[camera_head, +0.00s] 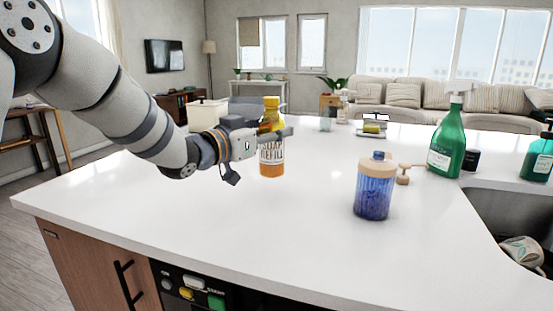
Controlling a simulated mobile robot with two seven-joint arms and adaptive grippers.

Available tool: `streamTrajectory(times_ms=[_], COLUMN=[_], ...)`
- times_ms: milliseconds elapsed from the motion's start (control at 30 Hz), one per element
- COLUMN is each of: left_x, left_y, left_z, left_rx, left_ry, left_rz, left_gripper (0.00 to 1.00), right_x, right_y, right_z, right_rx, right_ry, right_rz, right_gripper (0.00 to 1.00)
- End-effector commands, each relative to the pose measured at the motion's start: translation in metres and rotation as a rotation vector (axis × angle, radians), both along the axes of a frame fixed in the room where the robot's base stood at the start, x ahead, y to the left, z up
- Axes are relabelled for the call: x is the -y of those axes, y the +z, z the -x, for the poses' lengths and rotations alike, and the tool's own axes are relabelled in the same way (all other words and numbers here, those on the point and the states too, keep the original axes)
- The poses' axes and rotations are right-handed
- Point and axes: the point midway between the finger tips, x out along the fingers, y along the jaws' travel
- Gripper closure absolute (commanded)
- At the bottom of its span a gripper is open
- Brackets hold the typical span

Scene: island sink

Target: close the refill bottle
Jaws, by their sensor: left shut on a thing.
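The refill bottle (271,168) is amber with a dark and white label reading "REFILL". It stands upright on the white island top, left of the middle. A yellow cap (271,103) shows at its top; whether it is fully seated I cannot tell. My left gripper (276,134) comes in from the left and is shut on the bottle's upper part, below the cap. Its fingers hide part of the bottle there. My right gripper is not in view.
A blue ribbed container (374,192) with a beige lid stands right of the bottle, beside a small wooden item (404,175). A green spray bottle (447,142) stands farther right by the sink (500,212). The counter (210,218) in front is clear.

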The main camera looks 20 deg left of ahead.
Motion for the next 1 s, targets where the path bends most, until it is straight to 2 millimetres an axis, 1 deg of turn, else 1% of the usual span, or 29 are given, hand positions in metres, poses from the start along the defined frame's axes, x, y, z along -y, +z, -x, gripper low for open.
streamTrajectory(times_ms=[33, 100, 200, 500, 567, 633, 733, 800, 1000], left_x=[0.000, -0.001, -0.001, -0.001, -0.001, -0.002, -0.002, -0.002, -0.002], left_y=[-0.014, -0.019, -0.020, -0.018, -0.023, -0.033, -0.051, -0.059, -0.058], left_z=[-0.008, -0.014, -0.017, -0.018, -0.020, -0.026, -0.026, -0.026, -0.025], left_rx=[-0.004, -0.001, 0.003, 0.005, 0.003, 0.000, -0.002, 0.001, 0.005], left_ry=[-0.001, -0.001, -0.001, -0.001, -0.001, -0.001, -0.001, 0.000, 0.000], left_rz=[0.000, 0.001, 0.001, 0.000, 0.000, 0.000, 0.000, 0.001, 0.000], left_gripper=[1.00, 1.00, 1.00, 1.00, 1.00, 1.00, 1.00, 1.00, 1.00], right_x=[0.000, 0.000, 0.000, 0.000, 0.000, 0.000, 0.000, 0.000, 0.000], right_y=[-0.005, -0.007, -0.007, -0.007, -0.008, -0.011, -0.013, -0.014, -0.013], right_z=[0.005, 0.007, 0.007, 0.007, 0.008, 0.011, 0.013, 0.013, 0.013], right_rx=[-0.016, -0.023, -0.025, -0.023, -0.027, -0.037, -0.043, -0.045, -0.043], right_ry=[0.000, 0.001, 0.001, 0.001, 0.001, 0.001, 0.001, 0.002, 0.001], right_rz=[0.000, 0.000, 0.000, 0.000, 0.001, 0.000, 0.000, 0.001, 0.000], right_gripper=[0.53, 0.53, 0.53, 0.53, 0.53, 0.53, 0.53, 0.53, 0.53])
